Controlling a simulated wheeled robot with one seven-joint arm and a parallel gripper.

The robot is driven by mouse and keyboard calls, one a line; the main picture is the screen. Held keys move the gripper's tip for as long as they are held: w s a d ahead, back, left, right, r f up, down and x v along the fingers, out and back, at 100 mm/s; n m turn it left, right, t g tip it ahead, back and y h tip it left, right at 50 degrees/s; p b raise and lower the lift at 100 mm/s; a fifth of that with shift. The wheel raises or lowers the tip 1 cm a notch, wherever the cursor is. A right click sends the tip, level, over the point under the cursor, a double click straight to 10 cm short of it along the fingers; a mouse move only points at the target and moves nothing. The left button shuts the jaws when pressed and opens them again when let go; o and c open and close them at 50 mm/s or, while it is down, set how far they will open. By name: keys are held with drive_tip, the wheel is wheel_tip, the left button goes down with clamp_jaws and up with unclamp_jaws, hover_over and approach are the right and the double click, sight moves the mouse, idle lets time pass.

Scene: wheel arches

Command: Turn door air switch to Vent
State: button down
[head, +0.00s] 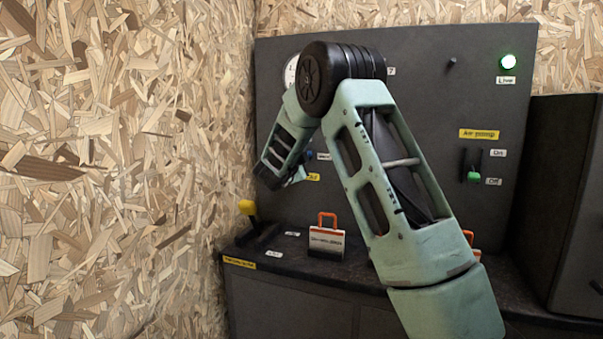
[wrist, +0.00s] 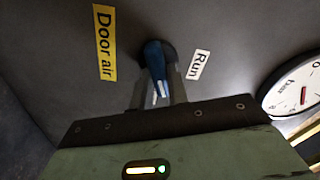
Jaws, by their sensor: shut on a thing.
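The door air switch has a blue handle (wrist: 154,58) on a dark round base, set in the dark panel. The yellow "Door air" label (wrist: 105,43) is left of it in the wrist view, and the white "Run" label (wrist: 199,65) is right of it. My gripper (wrist: 160,92) is shut on the blue handle, with its fingers around the handle's end. In the head view my gripper (head: 290,178) is at the panel's left part, and a bit of blue (head: 309,155) shows beside it. No Vent label shows in the wrist view, and I cannot tell the switch's exact setting.
A gauge (wrist: 294,93) is at the right in the wrist view. In the head view, a yellow-knobbed lever (head: 247,207) and an orange-handled padlock-like block (head: 327,240) stand on the ledge below. The green air pump switch (head: 474,175) is far right. A chipboard wall (head: 120,150) closes the left.

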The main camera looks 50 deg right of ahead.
drive_tip(key=m+b, duration=0.1)
drive_tip(key=b, duration=0.1)
drive_tip(key=m+b, duration=0.3)
drive_tip(key=b, duration=0.1)
drive_tip(key=shift+f+m, duration=0.3)
drive_tip(key=shift+m, duration=0.1)
drive_tip(key=c, duration=1.4)
unclamp_jaws()
drive_tip(key=shift+o, duration=0.2)
drive_tip(key=shift+r, duration=0.1)
drive_tip(key=shift+a, duration=0.15)
drive_tip(key=v, duration=1.7)
drive_tip(key=shift+p, duration=0.3)
